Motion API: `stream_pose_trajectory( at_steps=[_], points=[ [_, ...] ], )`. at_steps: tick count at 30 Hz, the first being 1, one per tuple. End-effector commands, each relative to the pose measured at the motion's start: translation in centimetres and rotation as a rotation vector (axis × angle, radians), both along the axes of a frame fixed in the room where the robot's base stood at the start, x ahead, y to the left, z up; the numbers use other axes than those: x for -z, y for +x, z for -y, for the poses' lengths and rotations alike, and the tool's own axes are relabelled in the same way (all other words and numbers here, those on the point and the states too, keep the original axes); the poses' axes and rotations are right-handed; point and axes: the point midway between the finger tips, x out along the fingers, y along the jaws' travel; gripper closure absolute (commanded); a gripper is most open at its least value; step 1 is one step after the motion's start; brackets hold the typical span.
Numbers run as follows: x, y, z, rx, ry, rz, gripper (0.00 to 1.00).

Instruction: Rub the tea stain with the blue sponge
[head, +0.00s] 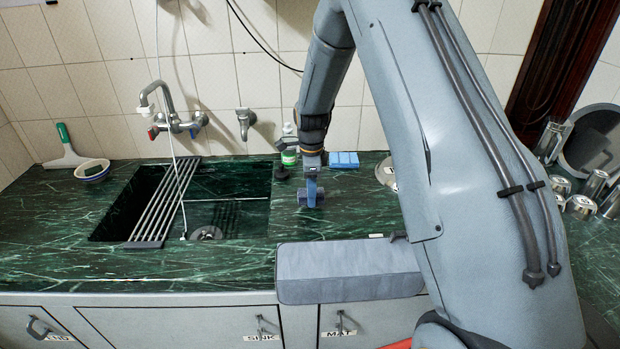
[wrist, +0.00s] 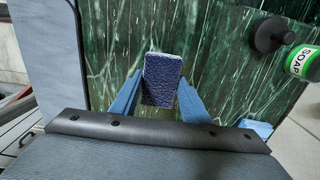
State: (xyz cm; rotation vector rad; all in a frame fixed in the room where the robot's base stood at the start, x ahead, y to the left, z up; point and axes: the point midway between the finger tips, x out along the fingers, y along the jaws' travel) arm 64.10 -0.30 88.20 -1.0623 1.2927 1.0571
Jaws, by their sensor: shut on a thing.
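My gripper (head: 311,188) is low over the dark green counter (head: 240,262), just right of the sink opening. It is shut on a dark blue sponge (wrist: 162,80), which sits between the two blue fingers in the wrist view. The sponge shows small in the head view (head: 304,198), at or close to the counter top; I cannot tell whether it touches. I cannot make out a tea stain. The sponge, the gripper or my arm may hide it.
The sink (head: 232,185) with a metal rack (head: 166,205) lies to the left. A green soap bottle (head: 289,150), a dark stopper (wrist: 270,35) and a light blue block (head: 344,160) stand behind. A grey mat (head: 348,275) hangs over the front edge. Metal cups (head: 583,205) stand right.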

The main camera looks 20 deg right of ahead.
Motion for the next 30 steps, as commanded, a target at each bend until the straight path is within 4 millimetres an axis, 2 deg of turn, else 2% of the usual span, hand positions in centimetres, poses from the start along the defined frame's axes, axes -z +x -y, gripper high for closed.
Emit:
stream_pose_trajectory(
  at_steps=[16, 30],
  points=[
    [-4.9, -0.2, 0.0, -0.001, 0.0, -0.003, 0.86],
    [-5.3, -0.2, 0.0, -0.002, 0.0, -0.004, 0.86]
  ],
)
